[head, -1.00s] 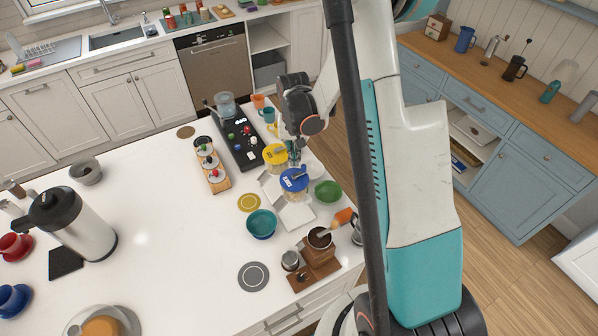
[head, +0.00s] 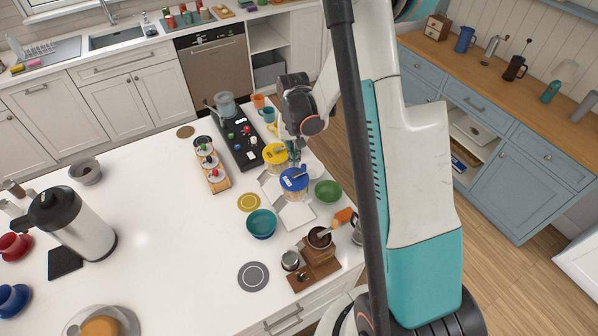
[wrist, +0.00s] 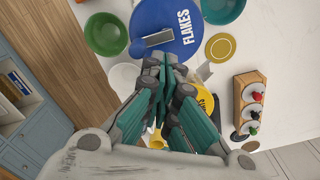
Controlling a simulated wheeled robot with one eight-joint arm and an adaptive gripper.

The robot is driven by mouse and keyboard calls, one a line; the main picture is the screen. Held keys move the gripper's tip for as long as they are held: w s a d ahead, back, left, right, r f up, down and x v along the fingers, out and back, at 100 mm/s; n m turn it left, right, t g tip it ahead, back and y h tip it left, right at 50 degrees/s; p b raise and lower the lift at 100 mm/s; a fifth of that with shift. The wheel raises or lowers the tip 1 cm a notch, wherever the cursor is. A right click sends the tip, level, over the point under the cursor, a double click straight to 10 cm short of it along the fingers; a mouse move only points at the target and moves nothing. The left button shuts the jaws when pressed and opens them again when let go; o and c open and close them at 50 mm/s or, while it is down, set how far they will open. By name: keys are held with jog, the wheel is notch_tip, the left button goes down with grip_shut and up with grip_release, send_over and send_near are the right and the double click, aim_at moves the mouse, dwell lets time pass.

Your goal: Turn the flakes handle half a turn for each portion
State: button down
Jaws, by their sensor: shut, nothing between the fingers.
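The flakes dispenser has a round blue lid (head: 291,184) marked FLAKES, which fills the top of the wrist view (wrist: 196,14). Its grey bar handle (wrist: 158,38) lies across the lid, left of the lettering in the wrist view. My gripper (wrist: 160,62) is shut and empty, its tips close to the lid's edge near the handle. I cannot tell whether they touch. In the head view my gripper (head: 295,160) is just behind the blue lid, between it and a yellow-lidded dispenser (head: 273,154). That yellow lid (wrist: 204,104) is partly hidden by my fingers in the wrist view.
A teal bowl (head: 261,224) and a green bowl (head: 328,191) stand on either side of the dispensers. A wooden grinder (head: 318,262) is at the front, and a rack with shakers (head: 215,182) is to the left.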

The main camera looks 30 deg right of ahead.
aim_at(295, 171)
jog(key=shift+f+b, duration=1.6)
jog(key=shift+b, duration=0.05)
jog(key=shift+s, duration=0.2)
